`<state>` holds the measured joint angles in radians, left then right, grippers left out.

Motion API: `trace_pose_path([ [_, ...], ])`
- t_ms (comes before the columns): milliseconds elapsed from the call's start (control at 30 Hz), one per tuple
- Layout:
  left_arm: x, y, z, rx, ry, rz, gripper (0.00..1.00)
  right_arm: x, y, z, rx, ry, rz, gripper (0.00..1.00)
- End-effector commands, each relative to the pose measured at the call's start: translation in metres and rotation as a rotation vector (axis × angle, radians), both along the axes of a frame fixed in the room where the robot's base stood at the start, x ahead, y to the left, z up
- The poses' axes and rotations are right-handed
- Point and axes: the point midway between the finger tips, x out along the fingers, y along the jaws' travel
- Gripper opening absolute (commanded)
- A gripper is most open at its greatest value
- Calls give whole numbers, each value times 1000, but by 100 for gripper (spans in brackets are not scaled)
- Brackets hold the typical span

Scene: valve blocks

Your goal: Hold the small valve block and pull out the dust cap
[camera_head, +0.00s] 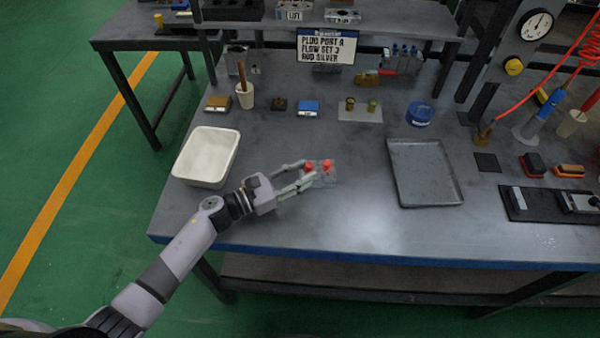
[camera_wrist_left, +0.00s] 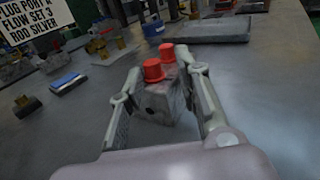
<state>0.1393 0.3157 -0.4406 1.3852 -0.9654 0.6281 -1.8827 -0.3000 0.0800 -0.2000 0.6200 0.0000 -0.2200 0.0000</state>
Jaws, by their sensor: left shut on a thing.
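The small valve block (camera_wrist_left: 163,105) is a grey block with two red dust caps on its top. In the left wrist view one red cap (camera_wrist_left: 153,70) is nearer and the other (camera_wrist_left: 167,52) is behind it. In the head view the block (camera_head: 325,179) sits on the grey workbench, right of the white bin, with its caps (camera_head: 327,164) showing. My left gripper (camera_head: 310,176) is shut on the block, one finger on each side; its fingers also flank the block in the left wrist view (camera_wrist_left: 165,88). My right gripper is not in view.
A white bin (camera_head: 186,172) stands left of my left gripper, and a grey tray (camera_head: 433,204) lies to the right. A sign (camera_head: 327,46), a blue jar (camera_head: 419,113) and several small fittings stand farther back. The front of the bench (camera_head: 340,225) is clear.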

Motion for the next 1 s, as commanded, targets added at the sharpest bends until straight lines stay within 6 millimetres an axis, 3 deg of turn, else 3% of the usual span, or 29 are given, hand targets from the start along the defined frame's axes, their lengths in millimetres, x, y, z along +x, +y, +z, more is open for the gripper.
trace_pose_path([
  [667, 0, 0, -2, 3, 2, 1, 1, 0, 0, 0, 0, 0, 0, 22],
  [1000, 0, 0, -2, 2, 2, 1, 23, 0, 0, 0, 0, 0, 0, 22],
])
